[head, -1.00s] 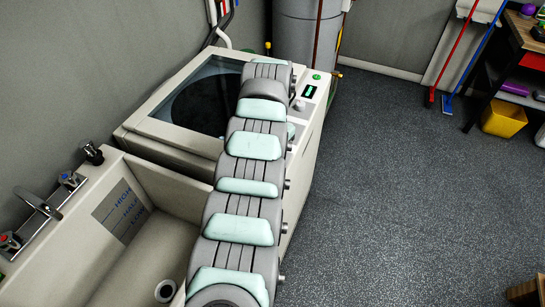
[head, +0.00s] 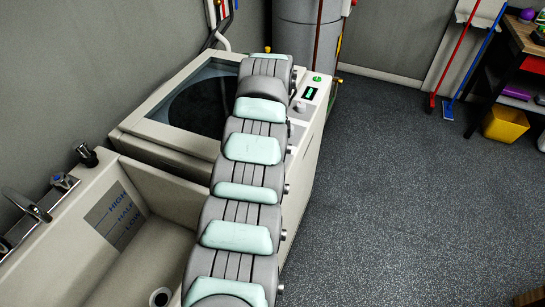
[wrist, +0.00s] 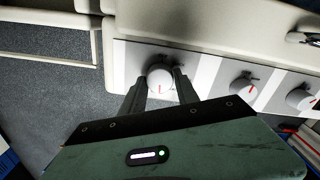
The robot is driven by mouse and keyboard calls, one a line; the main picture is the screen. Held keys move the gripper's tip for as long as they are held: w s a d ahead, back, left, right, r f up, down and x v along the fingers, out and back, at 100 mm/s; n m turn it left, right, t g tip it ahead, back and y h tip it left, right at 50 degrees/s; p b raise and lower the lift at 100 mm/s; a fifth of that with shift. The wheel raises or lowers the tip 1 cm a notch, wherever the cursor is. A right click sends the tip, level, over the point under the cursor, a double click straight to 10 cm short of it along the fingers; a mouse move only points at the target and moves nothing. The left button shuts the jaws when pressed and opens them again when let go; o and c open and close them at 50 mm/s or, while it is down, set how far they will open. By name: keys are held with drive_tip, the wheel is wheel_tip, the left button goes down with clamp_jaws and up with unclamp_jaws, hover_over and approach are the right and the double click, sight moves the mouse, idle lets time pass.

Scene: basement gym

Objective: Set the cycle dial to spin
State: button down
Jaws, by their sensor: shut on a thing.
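In the wrist view, my gripper (wrist: 158,80) is shut on a round white dial (wrist: 161,84) at the end of a panel row, with one finger on each side of it. A red pointer line shows on its face. Two more dials, a middle dial (wrist: 243,85) and a far-right dial (wrist: 301,98), sit on the same striped panel (wrist: 208,75), each with a red mark. No labels can be read, so I cannot tell which setting the gripped dial points to. In the head view my arm hides the gripper and the held dial.
The cream machine (head: 160,140) has a dark glass lid (head: 195,98) and a small lit display (head: 311,92). A sink basin (head: 150,265) with taps (head: 30,205) stands beside it. The floor (head: 400,200) to the right is open; a yellow bin (head: 506,124) stands further off.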

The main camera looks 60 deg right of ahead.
drive_tip(key=m+b, duration=0.1)
drive_tip(key=m, duration=0.4)
drive_tip(key=shift+f+m, duration=0.1)
drive_tip(key=shift+m, duration=0.2)
drive_tip(key=m+b, duration=0.1)
drive_tip(key=m, duration=0.3)
drive_tip(key=shift+m, duration=0.3)
drive_tip(key=c, duration=0.9)
unclamp_jaws()
wheel_tip(320, 180, up, 11)
drive_tip(key=shift+p, duration=0.35)
